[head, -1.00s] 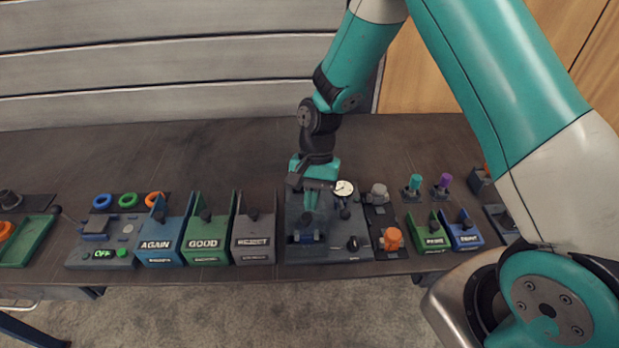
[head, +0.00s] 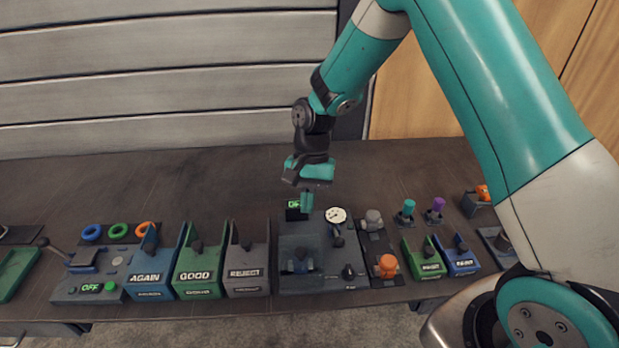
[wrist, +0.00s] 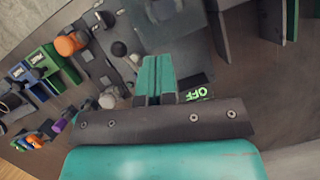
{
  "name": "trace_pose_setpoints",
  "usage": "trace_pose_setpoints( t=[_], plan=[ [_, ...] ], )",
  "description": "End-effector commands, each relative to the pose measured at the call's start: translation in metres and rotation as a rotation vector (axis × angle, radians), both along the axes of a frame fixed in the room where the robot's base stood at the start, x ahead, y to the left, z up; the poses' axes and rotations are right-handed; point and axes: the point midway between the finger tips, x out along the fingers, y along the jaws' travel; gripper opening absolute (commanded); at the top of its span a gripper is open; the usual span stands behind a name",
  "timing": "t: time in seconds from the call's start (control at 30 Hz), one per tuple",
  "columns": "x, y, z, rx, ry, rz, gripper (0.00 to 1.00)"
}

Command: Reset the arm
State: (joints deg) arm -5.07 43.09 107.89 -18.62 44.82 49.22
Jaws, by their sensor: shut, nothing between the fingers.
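My gripper (head: 307,200) is shut and empty. It hangs in the air above the back of the dark grey test station (head: 317,277), pointing down. In the wrist view its teal fingers (wrist: 155,75) are pressed together with nothing between them. A small green-lit display reading OFF (wrist: 196,93) shows just beside the fingers in the wrist view. The station carries a white round gauge (head: 336,215), a dark knob (head: 348,272) and a blue-grey fixture (head: 299,262).
Left of the station stand the REJECT (head: 247,262), GOOD (head: 199,262) and AGAIN (head: 151,265) bins. To the right are an orange part (head: 387,265), a grey part (head: 373,219), and small green (head: 424,259) and blue (head: 459,257) bins. The table's back strip (head: 220,175) is clear.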

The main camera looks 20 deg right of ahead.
Motion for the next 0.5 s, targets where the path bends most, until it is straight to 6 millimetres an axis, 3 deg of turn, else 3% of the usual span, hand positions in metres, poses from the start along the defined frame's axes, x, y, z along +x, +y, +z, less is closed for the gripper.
trace_pose_setpoints(
  t=[0.23, 0.5],
  plan=[
    [0.015, -0.014, 0.040, -0.001, -0.002, -0.011, 0.00],
    [0.017, -0.016, 0.053, -0.001, 0.000, -0.007, 0.00]
  ],
)
